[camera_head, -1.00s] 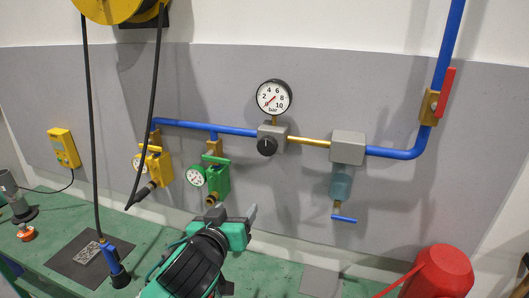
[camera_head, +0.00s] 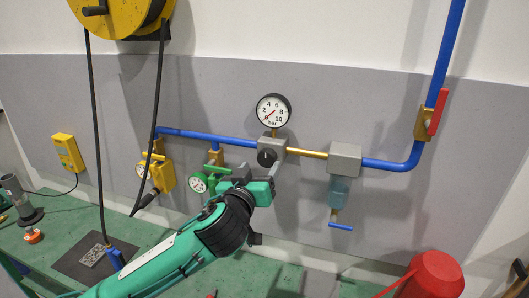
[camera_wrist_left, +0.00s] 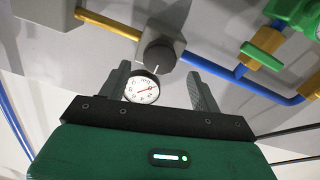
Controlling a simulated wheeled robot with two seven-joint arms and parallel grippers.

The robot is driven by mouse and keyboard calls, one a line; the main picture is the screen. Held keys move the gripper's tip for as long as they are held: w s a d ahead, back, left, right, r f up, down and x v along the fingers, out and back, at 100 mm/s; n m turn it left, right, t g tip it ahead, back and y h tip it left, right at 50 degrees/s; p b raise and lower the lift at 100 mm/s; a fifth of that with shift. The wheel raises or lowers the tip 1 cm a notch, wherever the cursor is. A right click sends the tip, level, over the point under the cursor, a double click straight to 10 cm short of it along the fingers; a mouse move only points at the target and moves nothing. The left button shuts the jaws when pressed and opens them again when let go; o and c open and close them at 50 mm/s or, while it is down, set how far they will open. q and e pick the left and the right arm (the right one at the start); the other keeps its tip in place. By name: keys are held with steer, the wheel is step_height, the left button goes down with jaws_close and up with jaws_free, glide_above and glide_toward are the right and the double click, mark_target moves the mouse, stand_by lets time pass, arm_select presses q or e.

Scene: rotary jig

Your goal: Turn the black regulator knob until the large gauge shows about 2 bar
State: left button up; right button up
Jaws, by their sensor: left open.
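The black regulator knob (camera_head: 266,158) sits on the front of a grey regulator block (camera_head: 272,148) on the wall pipe. The large gauge (camera_head: 273,110) stands above it; its red needle points down-left, near 0. My left gripper (camera_head: 259,170) is open just below and in front of the knob. In the left wrist view the gripper (camera_wrist_left: 158,76) has its fingers apart, with the knob (camera_wrist_left: 158,53) ahead of the gap, not visibly gripped. The large gauge (camera_wrist_left: 143,90) also shows between the fingers there. My right gripper is not in view.
A yellow valve (camera_head: 162,174) and a green valve with a small gauge (camera_head: 198,183) are left of the knob. A grey filter block (camera_head: 345,158) and a red-handled valve (camera_head: 437,111) are right. Hoses hang from a yellow reel (camera_head: 120,12). A red container (camera_head: 435,275) stands at lower right.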

mark_target(265, 160)
arm_select(q)
steer(key=p+x, duration=0.1)
steer(key=x, duration=0.2)
steer(key=shift+w+d+r, duration=0.1)
steer(key=shift+w+r, duration=0.05)
steer(key=shift+w, duration=0.05)
steer(key=shift+w+d+p, duration=0.15)
steer(key=shift+w+p, duration=0.2)
steer(key=shift+w, duration=0.1)
steer(key=c, duration=1)
steer(key=shift+o, duration=0.2)
steer(key=shift+f, duration=0.2)
